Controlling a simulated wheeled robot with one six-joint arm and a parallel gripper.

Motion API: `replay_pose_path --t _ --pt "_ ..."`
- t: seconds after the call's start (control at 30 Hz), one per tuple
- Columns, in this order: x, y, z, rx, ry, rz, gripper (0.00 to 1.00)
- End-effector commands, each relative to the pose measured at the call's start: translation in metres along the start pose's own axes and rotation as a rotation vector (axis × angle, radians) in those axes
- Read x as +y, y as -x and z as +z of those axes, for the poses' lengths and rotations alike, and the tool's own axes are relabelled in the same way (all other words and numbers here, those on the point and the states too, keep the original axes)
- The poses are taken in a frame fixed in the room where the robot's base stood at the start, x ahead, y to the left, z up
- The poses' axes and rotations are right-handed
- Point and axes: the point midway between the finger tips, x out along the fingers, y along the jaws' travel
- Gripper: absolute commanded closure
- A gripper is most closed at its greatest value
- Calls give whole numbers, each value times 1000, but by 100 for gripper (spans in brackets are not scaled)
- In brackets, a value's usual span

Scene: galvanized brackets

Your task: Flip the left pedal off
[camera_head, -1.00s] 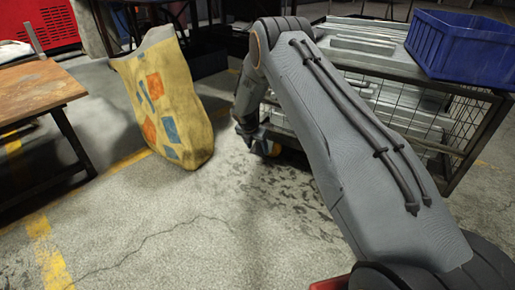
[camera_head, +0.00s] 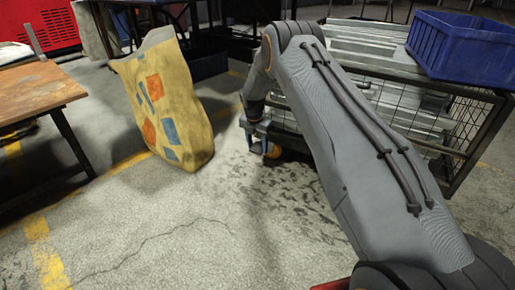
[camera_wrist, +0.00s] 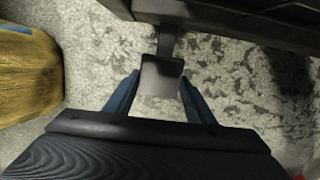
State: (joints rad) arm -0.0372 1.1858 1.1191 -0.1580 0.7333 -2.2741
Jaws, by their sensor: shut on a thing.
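The left pedal (camera_wrist: 162,76) is a small dark grey plate on a short stem under the dark lower edge of the cart (camera_wrist: 230,18). In the wrist view my gripper (camera_wrist: 160,83) has its two blue fingers on either side of the plate, shut on it. A thin gap seems to show by the left finger. In the head view my gripper (camera_head: 259,148) is low at the cart's near left corner, beside an orange wheel (camera_head: 272,151). The pedal itself cannot be made out there.
The wire-sided cart (camera_head: 468,130) carries metal parts and a blue bin (camera_head: 462,50). A yellow patterned bag (camera_head: 165,100) stands on the floor to the left, and shows in the wrist view (camera_wrist: 28,75). A wooden table (camera_head: 35,88) is farther left. The front floor is clear.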

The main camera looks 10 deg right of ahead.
Motion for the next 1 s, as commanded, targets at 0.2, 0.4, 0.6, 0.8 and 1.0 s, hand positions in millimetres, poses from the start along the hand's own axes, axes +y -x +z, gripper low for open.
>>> replay_pose_path --t 0.2,0.4,0.6,0.8,1.0 --pt "1 2 0 13 -1 4 90" --pt "2 2 -1 12 1 4 43" --pt "2 2 -1 12 2 3 31" --pt "2 3 -1 12 3 3 31" --pt "2 19 -1 11 3 4 31"
